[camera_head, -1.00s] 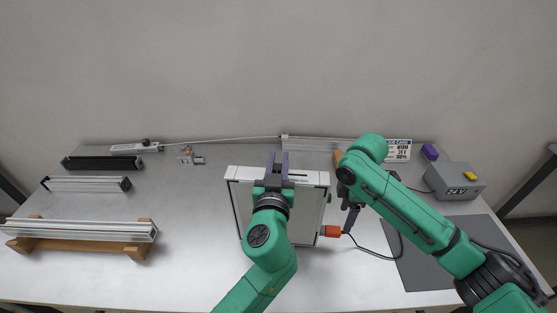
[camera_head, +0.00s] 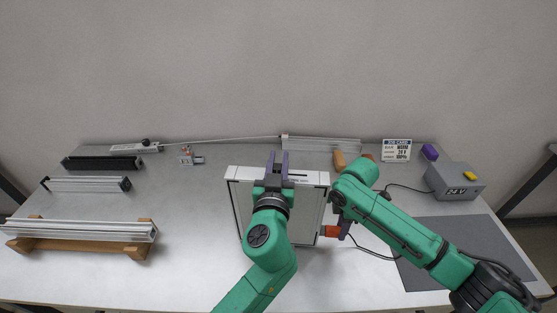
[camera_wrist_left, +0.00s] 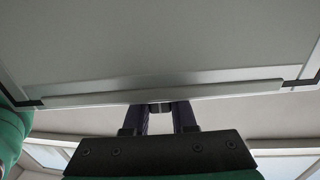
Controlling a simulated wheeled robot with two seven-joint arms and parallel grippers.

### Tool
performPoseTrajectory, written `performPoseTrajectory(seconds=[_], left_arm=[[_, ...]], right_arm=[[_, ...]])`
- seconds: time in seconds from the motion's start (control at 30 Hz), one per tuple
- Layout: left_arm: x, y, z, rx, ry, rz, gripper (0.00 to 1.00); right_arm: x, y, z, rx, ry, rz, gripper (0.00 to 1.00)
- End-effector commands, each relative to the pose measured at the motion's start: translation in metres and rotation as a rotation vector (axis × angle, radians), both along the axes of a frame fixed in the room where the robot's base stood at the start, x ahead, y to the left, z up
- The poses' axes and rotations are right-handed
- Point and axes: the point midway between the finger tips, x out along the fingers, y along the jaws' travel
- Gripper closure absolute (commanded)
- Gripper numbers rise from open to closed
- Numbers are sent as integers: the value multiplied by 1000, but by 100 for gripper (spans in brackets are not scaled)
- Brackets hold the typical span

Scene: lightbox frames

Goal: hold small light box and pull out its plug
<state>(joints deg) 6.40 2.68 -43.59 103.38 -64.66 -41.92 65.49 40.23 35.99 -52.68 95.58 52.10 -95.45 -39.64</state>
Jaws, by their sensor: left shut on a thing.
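The small light box (camera_head: 310,179), a pale panel with a white frame, stands upright in the middle of the table. Its grey panel fills the upper left wrist view (camera_wrist_left: 160,45). My left gripper (camera_head: 278,162) is shut on the box's top edge; its fingers also show in the left wrist view (camera_wrist_left: 160,112). The orange plug (camera_head: 331,231) is at the box's lower right side, with a black cable running right. My right gripper (camera_head: 345,228) is at the plug's right end, with a purple finger over it. The arm hides the other finger, so its opening is unclear.
The grey 24V supply box (camera_head: 455,183) stands at the right, beside a dark mat (camera_head: 465,245). A job card (camera_head: 397,150) stands at the back. Profiles on wooden rests (camera_head: 80,232) lie at the left. The table between them and the box is clear.

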Motion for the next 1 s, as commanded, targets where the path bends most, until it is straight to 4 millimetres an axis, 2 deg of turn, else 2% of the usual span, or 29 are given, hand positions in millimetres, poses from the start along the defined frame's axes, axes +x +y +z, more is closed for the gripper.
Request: performPoseTrajectory(seconds=[0.03, 0.07, 0.13, 0.17, 0.23, 0.27, 0.47, 1.0], left_arm=[[0, 0, 1, 0, -1, 0, 100], [0, 0, 1, 0, -1, 0, 100], [0, 0, 1, 0, -1, 0, 100], [0, 0, 1, 0, -1, 0, 100], [0, 0, 1, 0, -1, 0, 100], [0, 0, 1, 0, -1, 0, 100], [0, 0, 1, 0, -1, 0, 100], [0, 0, 0, 0, -1, 0, 100]], right_arm=[[0, 0, 0, 0, 0, 0, 85], [0, 0, 0, 0, 0, 0, 96], [0, 0, 0, 0, 0, 0, 100], [0, 0, 0, 1, 0, 0, 71], [0, 0, 0, 1, 0, 0, 98], [0, 0, 0, 1, 0, 0, 100], [0, -1, 1, 0, 0, 0, 100], [-2, -21, 0, 1, 0, 0, 100]])
